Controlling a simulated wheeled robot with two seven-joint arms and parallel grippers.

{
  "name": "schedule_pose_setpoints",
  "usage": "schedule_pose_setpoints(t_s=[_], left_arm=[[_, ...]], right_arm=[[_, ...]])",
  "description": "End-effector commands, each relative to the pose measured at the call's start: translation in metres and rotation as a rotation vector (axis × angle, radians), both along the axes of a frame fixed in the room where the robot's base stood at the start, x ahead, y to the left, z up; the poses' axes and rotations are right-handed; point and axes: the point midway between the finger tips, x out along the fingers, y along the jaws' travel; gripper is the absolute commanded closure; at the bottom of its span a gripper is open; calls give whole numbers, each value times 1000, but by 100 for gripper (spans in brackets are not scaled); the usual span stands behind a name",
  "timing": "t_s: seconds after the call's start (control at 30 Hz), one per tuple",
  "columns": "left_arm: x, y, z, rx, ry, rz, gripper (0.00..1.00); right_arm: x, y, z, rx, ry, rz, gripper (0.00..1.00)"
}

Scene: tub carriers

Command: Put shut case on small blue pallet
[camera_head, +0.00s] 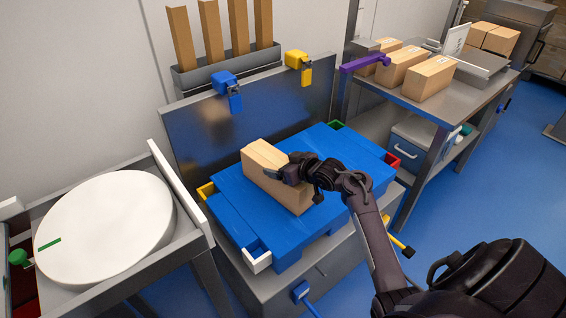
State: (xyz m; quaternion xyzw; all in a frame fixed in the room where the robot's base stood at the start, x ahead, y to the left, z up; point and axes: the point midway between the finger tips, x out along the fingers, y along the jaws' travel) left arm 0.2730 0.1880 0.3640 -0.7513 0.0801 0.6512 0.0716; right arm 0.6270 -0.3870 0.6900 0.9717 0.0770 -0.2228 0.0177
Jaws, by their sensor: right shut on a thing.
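The shut case (266,178), a plain light-brown cardboard box, is over the middle of the small blue pallet (236,207). It lies lengthwise, slanting across the blue boards, and looks level. Its lower edge appears to meet the pallet top; a small gap cannot be ruled out. My right gripper (291,173) is shut on the case near its right end, reaching in from the right. The gripper hides part of the case's top and right end. My left gripper is out of view.
The pallet sits on a grey stand with coloured corner pieces, including a white one (257,261), and an upright dark panel (240,112) behind. A white round turntable (105,228) stands at left. A steel table (440,108) with several boxes is at right.

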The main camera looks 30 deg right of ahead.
Motion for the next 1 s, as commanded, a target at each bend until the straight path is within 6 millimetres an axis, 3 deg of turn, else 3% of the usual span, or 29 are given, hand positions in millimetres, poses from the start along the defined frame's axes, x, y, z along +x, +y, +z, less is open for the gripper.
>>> schedule_pose_setpoints(t_s=[0.47, 1.0], left_arm=[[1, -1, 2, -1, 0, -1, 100], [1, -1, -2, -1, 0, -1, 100]], right_arm=[[2, -1, 4, -2, -12, -1, 89], [2, -1, -4, -2, -13, -2, 89]])
